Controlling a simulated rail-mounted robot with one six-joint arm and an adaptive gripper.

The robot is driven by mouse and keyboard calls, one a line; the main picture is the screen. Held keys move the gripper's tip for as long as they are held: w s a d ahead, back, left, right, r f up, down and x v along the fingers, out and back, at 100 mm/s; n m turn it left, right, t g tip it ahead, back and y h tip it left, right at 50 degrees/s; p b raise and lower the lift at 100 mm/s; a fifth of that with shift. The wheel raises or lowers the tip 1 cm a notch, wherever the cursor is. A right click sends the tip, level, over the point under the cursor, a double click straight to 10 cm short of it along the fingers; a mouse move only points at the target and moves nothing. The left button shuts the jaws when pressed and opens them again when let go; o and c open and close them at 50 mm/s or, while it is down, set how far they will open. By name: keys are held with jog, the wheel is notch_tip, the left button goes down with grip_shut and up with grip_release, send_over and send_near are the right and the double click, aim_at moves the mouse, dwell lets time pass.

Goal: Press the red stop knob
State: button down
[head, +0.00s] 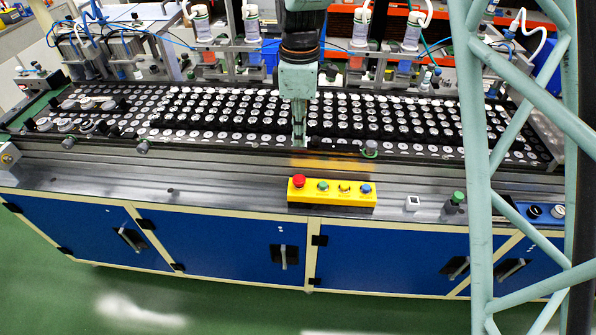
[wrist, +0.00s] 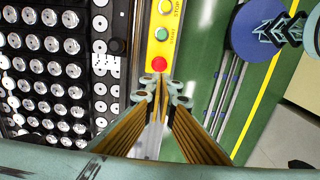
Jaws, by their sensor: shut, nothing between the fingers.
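The red stop knob (head: 299,181) is the leftmost button on a yellow control box (head: 330,201) at the front of the metal bench. In the wrist view the red knob (wrist: 158,64) is at the near end of the yellow box (wrist: 160,48), just beyond my fingertips. My gripper (head: 299,144) points down, with its fingers shut and empty. In the head view its tips are above the knob in the picture, over the bench behind the box. In the wrist view the fingertips (wrist: 160,90) look close to the knob but do not visibly touch it; the height gap is unclear.
Green, yellow and blue buttons share the box. Behind it lies a long black tray (head: 230,135) of round speaker parts, under my arm. The bench left of the box is mostly clear.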

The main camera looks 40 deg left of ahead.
aim_at(300, 179)
dwell(0.3)
jog(key=shift+f, duration=7)
jog(key=shift+f+b, duration=0.55)
jog(key=shift+f, duration=0.4)
jog(key=shift+d+f, duration=0.1)
jog(key=shift+f, duration=0.1)
jog(key=shift+s+d, duration=0.1)
jog(key=shift+r, duration=0.7)
notch_tip(300, 179, up, 13)
jog(key=p, duration=0.1)
jog(key=shift+a+r, duration=0.15)
jog(key=shift+a, duration=0.05)
